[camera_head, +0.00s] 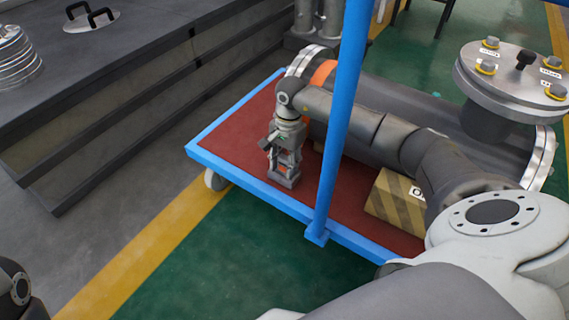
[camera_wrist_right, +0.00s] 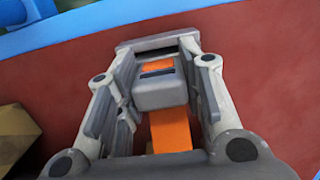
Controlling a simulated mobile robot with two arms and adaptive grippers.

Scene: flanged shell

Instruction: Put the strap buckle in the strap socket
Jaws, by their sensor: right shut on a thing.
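My right gripper (camera_head: 284,180) points down over the red deck of the blue-edged cart. In the right wrist view, my right gripper (camera_wrist_right: 158,60) has its fingers on either side of a grey block with a dark slot, which looks like the strap buckle (camera_wrist_right: 160,88). The orange strap (camera_wrist_right: 170,130) runs from this block toward the camera. In the head view the block is mostly hidden by the fingers. An orange band (camera_head: 323,73) wraps the grey flanged shell (camera_head: 400,97) near its left end. I cannot make out the strap socket. My left gripper is out of view.
A blue post (camera_head: 345,110) rises from the cart's front edge, right of my right gripper. A yellow-and-black striped block (camera_head: 393,205) sits on the deck (camera_head: 235,130) under my forearm. Grey steps (camera_head: 110,100) stand to the left, past a gap.

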